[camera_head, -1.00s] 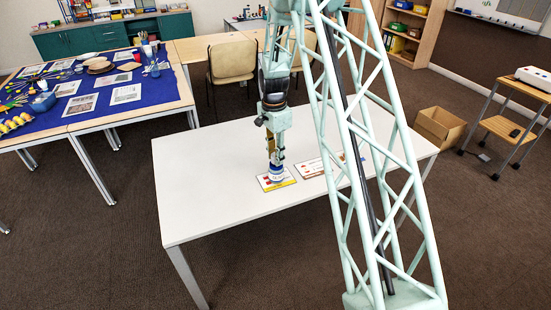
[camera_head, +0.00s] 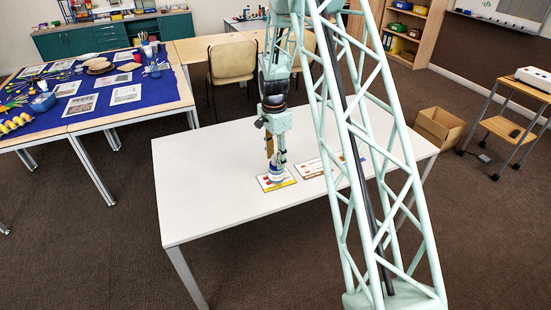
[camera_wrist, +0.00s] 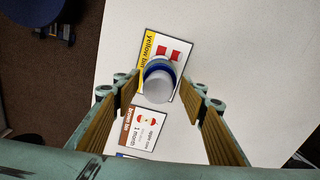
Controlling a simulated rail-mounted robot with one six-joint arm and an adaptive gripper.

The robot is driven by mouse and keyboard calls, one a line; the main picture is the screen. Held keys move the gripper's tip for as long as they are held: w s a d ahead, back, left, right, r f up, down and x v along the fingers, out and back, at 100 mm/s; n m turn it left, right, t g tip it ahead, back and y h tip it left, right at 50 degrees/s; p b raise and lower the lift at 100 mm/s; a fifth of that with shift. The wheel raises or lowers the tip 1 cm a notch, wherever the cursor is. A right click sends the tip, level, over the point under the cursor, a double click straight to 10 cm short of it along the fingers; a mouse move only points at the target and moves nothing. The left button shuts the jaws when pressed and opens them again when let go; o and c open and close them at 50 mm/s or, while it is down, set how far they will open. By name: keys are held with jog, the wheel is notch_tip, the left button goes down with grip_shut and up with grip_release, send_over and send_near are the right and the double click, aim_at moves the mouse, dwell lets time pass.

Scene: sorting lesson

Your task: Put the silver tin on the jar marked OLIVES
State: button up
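In the wrist view a round silver-grey top, which looks like the silver tin (camera_wrist: 158,88), sits over a blue and white body, apparently the jar (camera_wrist: 164,64). The two look stacked, though the join and any OLIVES lettering cannot be made out. The stack stands upright on the yellow bin card (camera_wrist: 150,42). In the head view it is a small blue and white shape (camera_head: 276,173) under my gripper (camera_head: 276,157). My gripper's fingers (camera_wrist: 158,92) are open, one on each side of the tin, with gaps visible on both sides.
A brown bin card (camera_wrist: 143,128) lies beside the yellow one on the white table (camera_head: 210,185); more cards are partly hidden behind my arm. The table's left half is clear. A blue-covered table (camera_head: 100,72) and chairs (camera_head: 232,62) stand behind.

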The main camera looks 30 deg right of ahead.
aim_at(275, 157)
jog(key=shift+r, duration=0.1)
notch_tip(275, 157, up, 12)
jog(key=p, duration=0.1)
jog(key=shift+a, duration=0.15)
dwell(0.6)
dwell(0.4)
jog(key=shift+r, duration=0.1)
